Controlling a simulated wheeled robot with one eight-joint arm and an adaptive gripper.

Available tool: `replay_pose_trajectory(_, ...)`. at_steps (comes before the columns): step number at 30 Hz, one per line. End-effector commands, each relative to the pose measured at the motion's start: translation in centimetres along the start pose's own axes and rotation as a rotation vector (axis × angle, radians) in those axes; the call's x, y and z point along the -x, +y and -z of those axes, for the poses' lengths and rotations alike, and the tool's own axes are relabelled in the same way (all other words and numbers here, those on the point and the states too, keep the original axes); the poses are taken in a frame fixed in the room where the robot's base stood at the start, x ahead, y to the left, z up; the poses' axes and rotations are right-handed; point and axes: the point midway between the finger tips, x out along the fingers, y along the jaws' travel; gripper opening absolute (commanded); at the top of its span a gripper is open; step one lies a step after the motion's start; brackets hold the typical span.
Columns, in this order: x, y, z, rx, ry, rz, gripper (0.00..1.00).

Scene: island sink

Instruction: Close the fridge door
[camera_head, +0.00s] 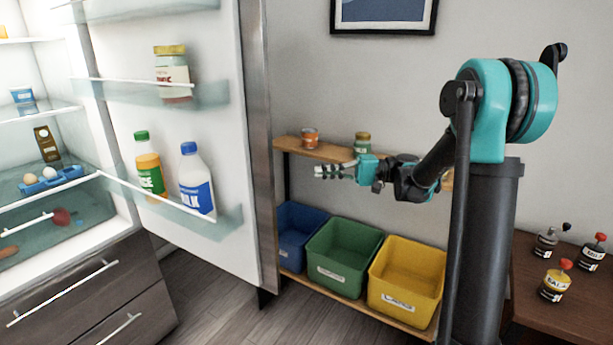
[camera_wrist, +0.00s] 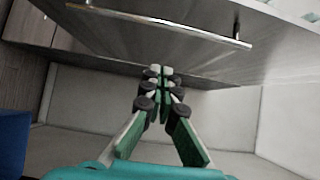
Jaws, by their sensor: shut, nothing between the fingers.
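The fridge door (camera_head: 205,60) stands wide open in the head view. Its inner side with shelves faces me, and its outer edge (camera_head: 257,150) is to the left of my gripper. My gripper (camera_head: 322,172) is shut and empty, on the outer side of the door, in front of the wooden shelf. In the wrist view my gripper (camera_wrist: 160,80) points toward a metallic surface with a long bar handle (camera_wrist: 165,22), which looks like the door's outer face. The fingertips appear below the handle. I cannot tell whether they touch the door.
The fridge interior (camera_head: 40,130) holds eggs and other food. Door shelves carry a milk bottle (camera_head: 196,180), a juice bottle (camera_head: 148,168) and a jar (camera_head: 172,72). A shelf unit with blue, green (camera_head: 343,255) and yellow (camera_head: 406,275) bins stands behind the door. A table (camera_head: 565,315) is at right.

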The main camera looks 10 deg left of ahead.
Motion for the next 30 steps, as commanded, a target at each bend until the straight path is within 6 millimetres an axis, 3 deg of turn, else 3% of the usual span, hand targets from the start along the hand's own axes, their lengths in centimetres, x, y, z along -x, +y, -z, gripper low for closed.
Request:
replay_pose_trajectory(15, -9.5, 0.0, -0.6, 0.0, -0.002, -0.003, 0.0)
replay_pose_trajectory(21, -11.2, 0.1, -2.3, 0.0, 0.0, -0.003, 0.0)
replay_pose_trajectory(30, -11.8, 0.1, -2.9, 0.0, 0.001, -0.003, 0.0)
